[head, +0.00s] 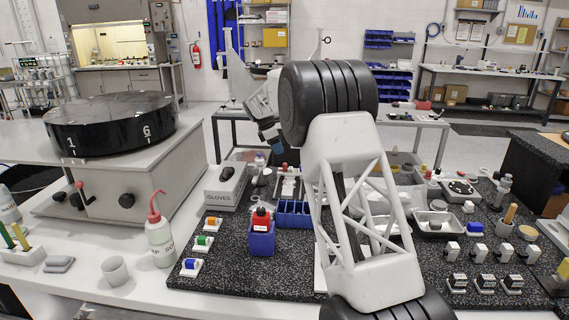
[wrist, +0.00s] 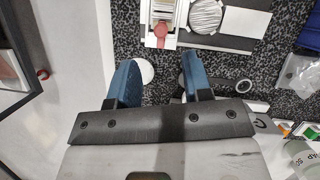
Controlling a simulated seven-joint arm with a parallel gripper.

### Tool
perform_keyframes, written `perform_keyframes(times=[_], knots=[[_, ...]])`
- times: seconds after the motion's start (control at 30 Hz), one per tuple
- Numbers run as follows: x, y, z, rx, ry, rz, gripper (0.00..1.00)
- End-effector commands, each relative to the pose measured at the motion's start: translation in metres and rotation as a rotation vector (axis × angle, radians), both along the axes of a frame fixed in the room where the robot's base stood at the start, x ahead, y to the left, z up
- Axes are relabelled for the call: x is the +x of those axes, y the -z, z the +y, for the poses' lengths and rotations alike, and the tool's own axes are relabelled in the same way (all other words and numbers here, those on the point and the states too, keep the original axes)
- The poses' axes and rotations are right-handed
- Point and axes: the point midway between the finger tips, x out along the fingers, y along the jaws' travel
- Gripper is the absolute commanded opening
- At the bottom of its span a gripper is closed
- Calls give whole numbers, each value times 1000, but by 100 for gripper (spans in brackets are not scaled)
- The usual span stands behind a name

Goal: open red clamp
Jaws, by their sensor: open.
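A red clamp lever (wrist: 161,28) shows at the top of the wrist view. It sits at the end of a pale metal fixture (wrist: 181,12), beside a round silvery disc (wrist: 206,14). In the head view small red parts (head: 284,168) show just right of my gripper; I cannot tell for certain that they are this clamp. My gripper (wrist: 158,70) is open with nothing between its blue fingers. The red lever is ahead of the fingertips and apart from them. In the head view the gripper (head: 270,142) is raised above the bench, and my arm hides part of the fixture area.
A gloves box (head: 226,190) and a blue bin (head: 293,213) stand close by. A blue holder (head: 262,241) bears a red piece. A squeeze bottle (head: 159,240) stands left of the mat.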

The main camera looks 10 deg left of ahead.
Motion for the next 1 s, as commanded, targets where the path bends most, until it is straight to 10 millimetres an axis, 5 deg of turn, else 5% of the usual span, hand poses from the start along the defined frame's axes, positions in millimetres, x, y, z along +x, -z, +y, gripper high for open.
perform_keyframes(times=[0.37, 1.0], knots=[[0, 6, -3, 0, 1, 1, 45], [7, 65, -27, 1, 2, 0, 45]])
